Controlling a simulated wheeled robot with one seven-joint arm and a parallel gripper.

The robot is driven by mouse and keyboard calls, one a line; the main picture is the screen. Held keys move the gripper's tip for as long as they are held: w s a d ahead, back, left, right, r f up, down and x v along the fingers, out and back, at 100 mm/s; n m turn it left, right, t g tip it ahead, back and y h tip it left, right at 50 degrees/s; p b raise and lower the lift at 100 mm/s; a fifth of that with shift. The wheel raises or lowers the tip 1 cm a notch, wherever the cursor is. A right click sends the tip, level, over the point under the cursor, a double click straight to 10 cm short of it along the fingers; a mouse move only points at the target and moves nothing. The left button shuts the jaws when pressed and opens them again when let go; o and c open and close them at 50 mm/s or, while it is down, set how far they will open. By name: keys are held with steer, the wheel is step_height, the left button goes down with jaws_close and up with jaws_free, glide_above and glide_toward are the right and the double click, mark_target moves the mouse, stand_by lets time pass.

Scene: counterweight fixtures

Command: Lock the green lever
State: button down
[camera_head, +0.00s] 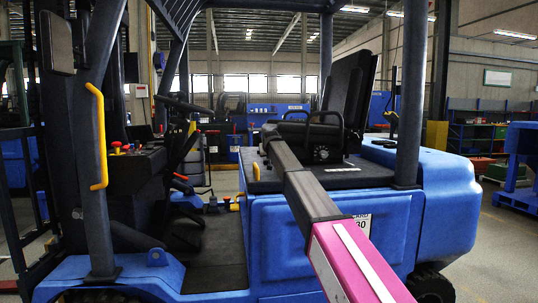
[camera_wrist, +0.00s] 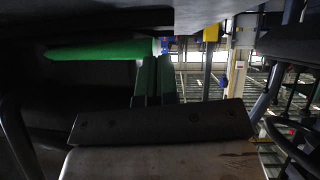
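A green lever (camera_wrist: 95,50) shows as a long bar across the upper left of the wrist view. My gripper (camera_wrist: 156,62) shows below its right end as two dark green-tinted fingers side by side, with only a narrow dark gap between them. The fingertips are close to the lever's right end; I cannot tell whether they touch it. I see no part of the lever between the fingers. In the head view, my arm reaches from the lower right into the cab of a blue forklift (camera_head: 330,245). The lever and my gripper cannot be made out there.
The forklift's dark seat (camera_head: 350,95), steering wheel (camera_head: 183,104) and dark roof posts (camera_head: 411,90) surround the reach. A yellow grab handle (camera_head: 98,135) is on the left post. Open floor (camera_head: 505,250) lies at the right, with a blue rack (camera_head: 520,165) beyond.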

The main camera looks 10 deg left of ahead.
steer(key=shift+f, duration=0.15)
steer(key=shift+a+r, duration=0.1)
steer(key=shift+r, duration=0.5)
steer(key=a+r+v, duration=0.1)
steer(key=a+v, duration=0.1)
steer(key=v, duration=1)
steer(key=shift+w+d+r, duration=0.3)
steer(key=shift+d+r, duration=0.15)
